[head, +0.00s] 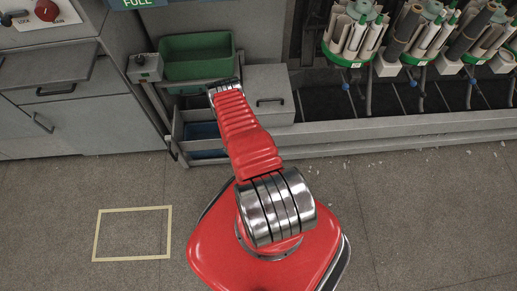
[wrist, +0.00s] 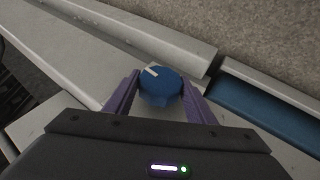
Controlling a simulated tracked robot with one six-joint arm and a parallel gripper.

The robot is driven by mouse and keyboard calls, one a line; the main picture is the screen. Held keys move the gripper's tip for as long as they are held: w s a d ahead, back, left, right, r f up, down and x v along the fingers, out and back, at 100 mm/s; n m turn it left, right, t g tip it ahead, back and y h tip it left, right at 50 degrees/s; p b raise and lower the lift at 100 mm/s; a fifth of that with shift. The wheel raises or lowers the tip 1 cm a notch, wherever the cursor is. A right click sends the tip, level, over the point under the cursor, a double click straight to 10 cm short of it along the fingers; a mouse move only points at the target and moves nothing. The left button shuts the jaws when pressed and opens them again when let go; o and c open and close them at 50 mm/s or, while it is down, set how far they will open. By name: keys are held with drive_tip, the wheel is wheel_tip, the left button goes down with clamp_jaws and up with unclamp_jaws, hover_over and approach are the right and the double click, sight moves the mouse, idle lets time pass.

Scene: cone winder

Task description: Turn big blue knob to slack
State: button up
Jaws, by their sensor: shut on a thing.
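The big blue knob (wrist: 160,88) shows in the wrist view, between the two purple fingers of my gripper (wrist: 158,96). A white pointer line on its top points to the upper left in that view. The fingers are shut on the knob's sides. The label marks around the knob, including slack, cannot be read in these frames. In the head view my red arm reaches forward to the grey machine, and its end hides the knob and the gripper.
A green bin (head: 197,56) stands behind the arm's end, with a small grey box (head: 146,66) with a knob to its left. A grey drawer (head: 270,92) is at right. Green holders with cones (head: 355,35) line the upper right. A yellow floor outline (head: 132,258) lies on clear floor.

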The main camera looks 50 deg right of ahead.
drive_tip(key=shift+w+a+g+h, duration=0.15)
drive_tip(key=shift+g+h, duration=0.25)
drive_tip(key=shift+h, duration=0.2)
idle(0.3)
drive_tip(key=o, duration=1)
drive_tip(key=v, duration=1.3)
drive_tip(key=shift+a+r, duration=0.1)
drive_tip(key=shift+r, duration=0.1)
